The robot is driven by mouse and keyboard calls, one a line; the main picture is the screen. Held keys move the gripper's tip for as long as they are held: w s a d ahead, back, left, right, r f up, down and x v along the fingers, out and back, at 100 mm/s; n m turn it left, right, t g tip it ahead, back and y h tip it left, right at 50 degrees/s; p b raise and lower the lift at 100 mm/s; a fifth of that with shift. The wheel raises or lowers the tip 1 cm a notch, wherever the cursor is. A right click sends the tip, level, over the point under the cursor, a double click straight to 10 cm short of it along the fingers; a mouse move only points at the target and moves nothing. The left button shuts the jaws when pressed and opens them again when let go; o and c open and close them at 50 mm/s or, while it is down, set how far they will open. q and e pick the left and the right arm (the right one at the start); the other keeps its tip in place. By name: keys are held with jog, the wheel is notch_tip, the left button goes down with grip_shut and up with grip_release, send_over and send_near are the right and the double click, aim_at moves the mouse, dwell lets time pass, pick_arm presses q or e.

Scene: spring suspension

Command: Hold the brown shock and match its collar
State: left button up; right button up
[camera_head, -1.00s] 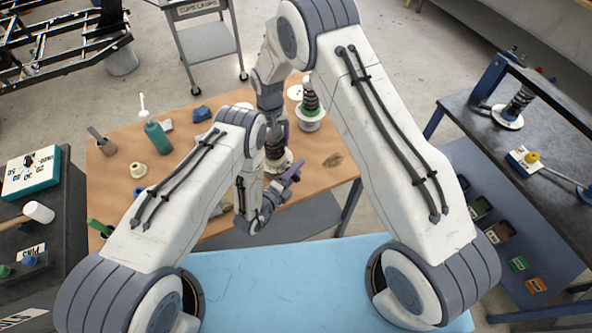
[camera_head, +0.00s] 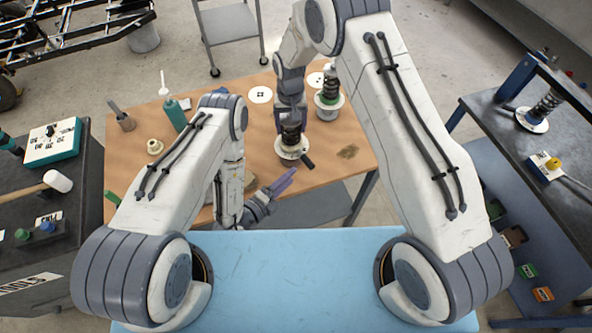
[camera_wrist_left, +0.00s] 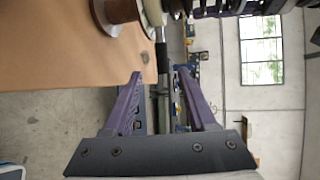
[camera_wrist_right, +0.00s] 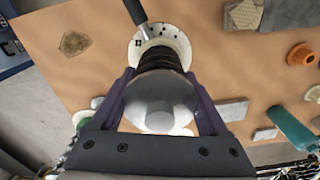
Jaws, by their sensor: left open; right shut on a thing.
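Another shock (camera_head: 546,104) stands on the right bench.

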pick_arm(q)
jog(key=shift+s+a, duration=0.2)
jog(key=shift+w+a, duration=0.1)
jog(key=shift+a, duration=0.05)
grip_shut()
jog(key=m+g+h, duration=0.2)
jog(key=g+h, duration=0.1)
send_near(305, 163)
jog(key=x, duration=0.7)
dwell(0.5)
